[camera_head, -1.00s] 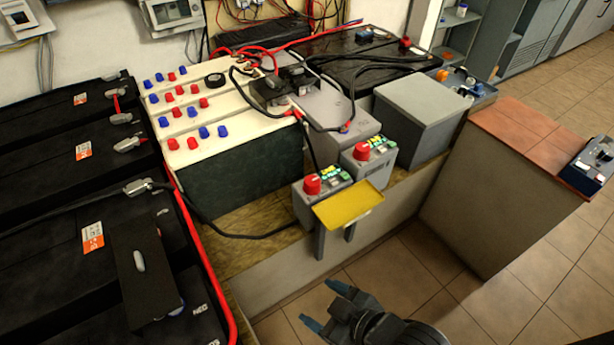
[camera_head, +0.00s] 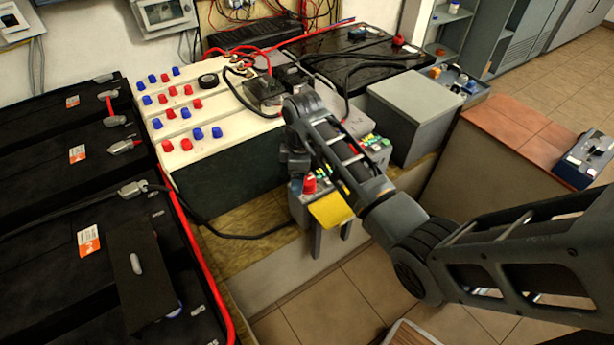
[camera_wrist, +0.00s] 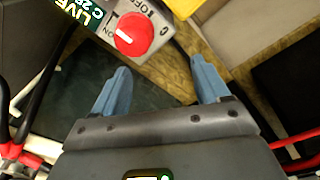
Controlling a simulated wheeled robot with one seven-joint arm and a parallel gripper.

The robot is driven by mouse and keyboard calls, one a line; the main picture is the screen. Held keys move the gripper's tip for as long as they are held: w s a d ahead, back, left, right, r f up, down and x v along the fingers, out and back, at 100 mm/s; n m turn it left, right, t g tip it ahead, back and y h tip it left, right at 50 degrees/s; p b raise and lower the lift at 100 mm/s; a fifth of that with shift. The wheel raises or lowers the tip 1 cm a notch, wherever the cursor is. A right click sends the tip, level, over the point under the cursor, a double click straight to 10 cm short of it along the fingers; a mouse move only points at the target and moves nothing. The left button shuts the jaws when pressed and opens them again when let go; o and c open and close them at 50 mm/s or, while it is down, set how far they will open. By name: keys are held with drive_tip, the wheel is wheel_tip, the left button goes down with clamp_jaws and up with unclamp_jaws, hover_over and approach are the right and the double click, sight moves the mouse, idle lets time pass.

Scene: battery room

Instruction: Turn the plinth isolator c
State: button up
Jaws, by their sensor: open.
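The isolator is a small grey box with a round red knob. In the wrist view the red knob (camera_wrist: 133,34) has a white pointer mark turned towards ON, with OFF printed beside it. A green display next to it reads LIVE and a line starting with C, partly cut off. My gripper (camera_wrist: 160,70) is open and empty. Its two blue fingers are apart, and the knob lies beyond the fingertips, not between them. In the head view a red knob (camera_head: 309,184) shows just below my gripper (camera_head: 295,170), whose fingertips are hidden.
A yellow plate (camera_head: 331,209) sticks out in front of the isolator. My arm hides most of a second isolator behind it. White-topped batteries (camera_head: 185,118) with red and blue caps stand at left, and a grey box (camera_head: 415,110) at right. Black cables run close by.

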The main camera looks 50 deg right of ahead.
sight(307, 180)
drive_tip(key=shift+g, duration=0.6)
drive_tip(key=d+r, duration=0.1)
drive_tip(key=d, duration=0.1)
drive_tip(key=d+r, duration=0.2)
drive_tip(key=shift+w, duration=0.2)
drive_tip(key=shift+s+f+b, duration=0.1)
drive_tip(key=shift+f+b, duration=0.2)
drive_tip(key=shift+f, duration=3.5)
drive_tip(key=shift+c, duration=0.3)
drive_tip(key=c, duration=1)
